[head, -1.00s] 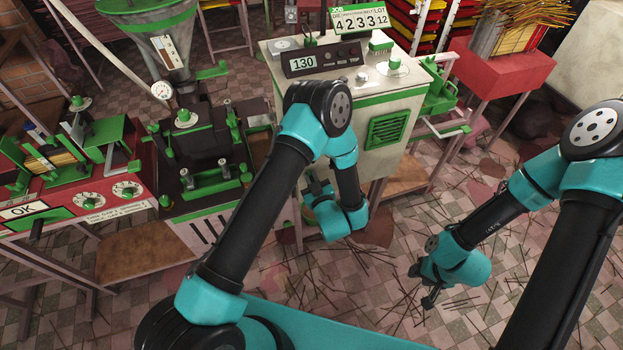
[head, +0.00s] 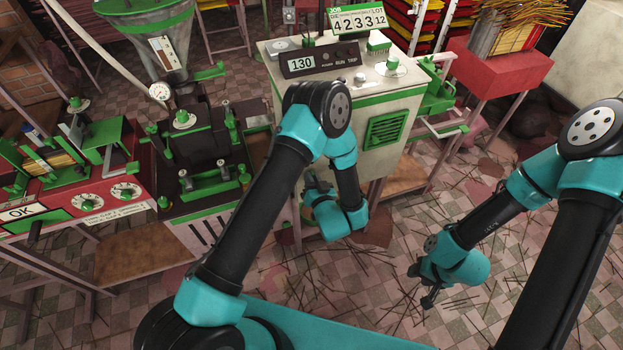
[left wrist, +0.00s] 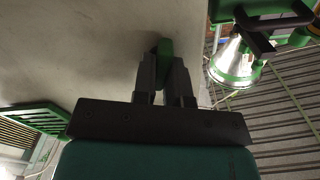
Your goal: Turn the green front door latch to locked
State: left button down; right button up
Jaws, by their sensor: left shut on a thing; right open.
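The green latch (left wrist: 165,62) shows in the left wrist view against the pale front panel (left wrist: 90,60) of the cabinet. My left gripper (left wrist: 164,75) is shut on it, with a dark finger on each side. The latch's upper rounded part shows between the fingertips and the rest is hidden. In the head view my left gripper (head: 313,185) is at the cabinet's (head: 392,160) lower front, and my arm hides the latch. Whether the latch is locked cannot be read. My right gripper (head: 424,285) is open and empty, hanging above the floor to the right.
The cabinet has a green vent (head: 387,130) and a display reading 130 (head: 303,62). A dark extruder with green clamps (head: 205,180) stands left of my left arm. A red rack (head: 503,68) stands at the back right. Incense sticks litter the floor (head: 370,300).

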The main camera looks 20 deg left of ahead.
dwell(0.3)
pick_arm(q)
jog(key=c, duration=1.2)
grip_release()
jog(key=shift+o, duration=0.2)
jog(key=shift+s, duration=0.1)
jog(key=v, duration=1.7)
jog(key=shift+d, duration=0.1)
